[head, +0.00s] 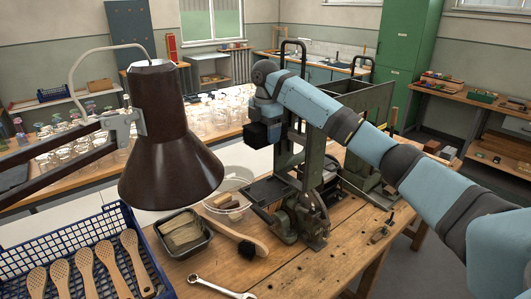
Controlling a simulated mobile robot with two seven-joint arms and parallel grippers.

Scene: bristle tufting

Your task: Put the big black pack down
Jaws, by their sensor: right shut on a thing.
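My right arm reaches in from the right. Its gripper (268,114) points down in front of the green machine and is shut on a black, box-like pack (255,136). The pack hangs in the air above the wooden bench (330,262), left of the machine's upright and to the right of the lamp shade. The fingertips are hard to make out against the dark pack. My left gripper is not in view.
A green bench machine (292,152) stands behind and below the pack. A dark brown lamp (165,125) blocks the left middle. A blue crate (128,218) holds wooden paddles. A black tray (207,246), a brush (235,236), a clear bowl (238,176) and a spanner (222,288) crowd the bench; its front right has free room.

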